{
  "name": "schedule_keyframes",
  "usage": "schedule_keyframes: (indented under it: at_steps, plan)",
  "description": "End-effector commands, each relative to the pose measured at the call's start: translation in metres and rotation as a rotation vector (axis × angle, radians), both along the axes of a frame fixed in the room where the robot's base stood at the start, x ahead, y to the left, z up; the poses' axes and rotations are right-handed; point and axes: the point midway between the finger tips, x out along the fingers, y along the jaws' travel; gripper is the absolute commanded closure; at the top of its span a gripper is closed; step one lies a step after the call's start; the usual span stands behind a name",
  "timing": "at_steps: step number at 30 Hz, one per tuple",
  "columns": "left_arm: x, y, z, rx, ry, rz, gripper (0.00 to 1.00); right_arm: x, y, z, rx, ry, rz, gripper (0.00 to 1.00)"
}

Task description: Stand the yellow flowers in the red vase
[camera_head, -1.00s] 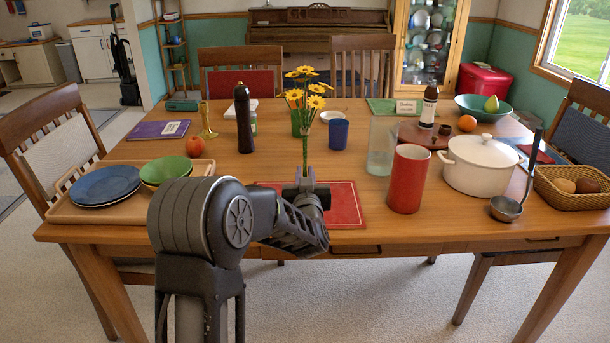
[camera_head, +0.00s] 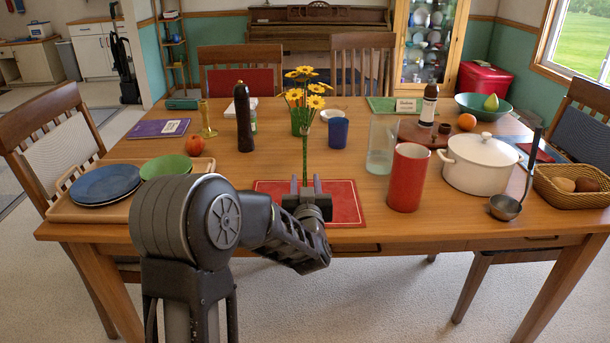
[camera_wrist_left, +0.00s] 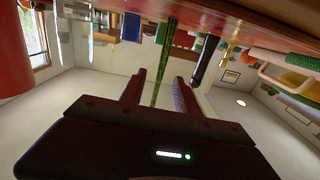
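The yellow flowers (camera_head: 304,90) are upright above the red placemat, their long green stem running down to my left gripper. The left gripper (camera_head: 306,186) has its fingers spread, one on each side of the stem. In the left wrist view the stem (camera_wrist_left: 165,58) passes between the open fingers (camera_wrist_left: 158,92), with gaps beside it. That view is upside down, and the flower heads are out of it. Whether the stem's foot touches anything is unclear. The red vase (camera_head: 408,178) stands upright on the table, to the right of the gripper. My right gripper is not in view.
The red placemat (camera_head: 345,205) lies under the hand. A clear glass (camera_head: 381,148) stands behind the vase and a white pot (camera_head: 482,168) to its right. A wooden tray (camera_head: 75,209) with plates is at left.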

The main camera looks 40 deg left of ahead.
Motion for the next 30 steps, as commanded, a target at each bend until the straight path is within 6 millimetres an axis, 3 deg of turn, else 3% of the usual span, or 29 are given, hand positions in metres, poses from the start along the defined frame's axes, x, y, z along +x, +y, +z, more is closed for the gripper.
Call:
schedule_keyframes:
  at_steps: [9, 26, 30]
  plan:
    - [-0.029, -0.024, 0.0, -0.001, -0.001, -0.001, 0.62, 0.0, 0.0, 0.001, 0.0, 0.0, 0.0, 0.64]
    - [-0.029, -0.024, 0.0, 0.001, -0.001, -0.001, 0.62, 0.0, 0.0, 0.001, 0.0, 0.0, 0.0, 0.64]
    - [-0.028, -0.026, 0.006, 0.0, -0.002, -0.005, 0.57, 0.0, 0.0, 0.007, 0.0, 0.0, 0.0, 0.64]
